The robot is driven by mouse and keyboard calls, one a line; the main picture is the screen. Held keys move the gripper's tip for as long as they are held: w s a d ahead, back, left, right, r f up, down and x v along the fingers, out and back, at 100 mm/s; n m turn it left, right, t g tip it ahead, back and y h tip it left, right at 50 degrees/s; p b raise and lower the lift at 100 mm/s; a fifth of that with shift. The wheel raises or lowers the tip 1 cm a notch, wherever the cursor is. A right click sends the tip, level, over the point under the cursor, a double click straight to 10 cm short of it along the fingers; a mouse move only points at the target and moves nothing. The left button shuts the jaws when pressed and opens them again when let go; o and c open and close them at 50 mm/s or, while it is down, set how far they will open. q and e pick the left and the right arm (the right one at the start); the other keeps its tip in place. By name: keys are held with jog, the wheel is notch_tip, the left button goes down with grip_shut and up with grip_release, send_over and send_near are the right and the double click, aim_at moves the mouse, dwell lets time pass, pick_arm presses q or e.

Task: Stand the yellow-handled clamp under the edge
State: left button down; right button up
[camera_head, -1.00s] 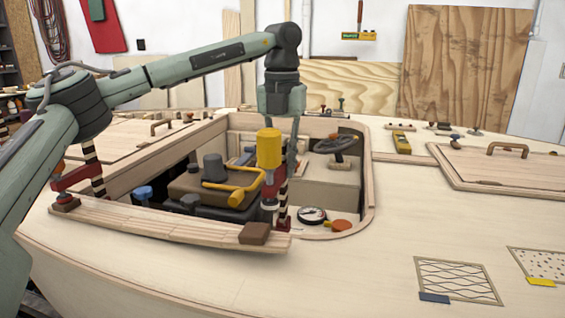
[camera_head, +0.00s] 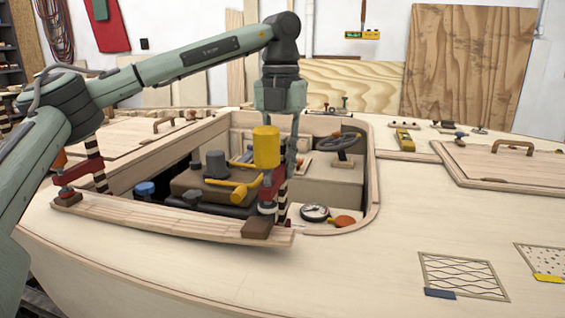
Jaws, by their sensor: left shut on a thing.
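The yellow-handled clamp (camera_head: 266,147) has a thick yellow grip, a red body and a dark-and-white striped bar. It is upright at the right end of the light wood edge strip (camera_head: 165,215). My left gripper (camera_head: 289,158) reaches down from above and is shut on the clamp; the grip partly hides the fingers. The clamp's lower end is just above or behind a brown block (camera_head: 268,229) on the strip's end. I cannot tell whether they touch. A second red clamp (camera_head: 82,174) with a striped bar stands at the strip's left end. My right gripper is out of view.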

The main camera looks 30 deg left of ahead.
pick_arm(q)
jog(key=shift+s+d+b, duration=0.25)
jog(key=shift+s+b, duration=0.1)
jog(key=shift+s, duration=0.55)
jog(key=c, duration=1.3)
grip_release()
notch_tip(320, 180, up, 12)
jog(key=shift+r, duration=0.1)
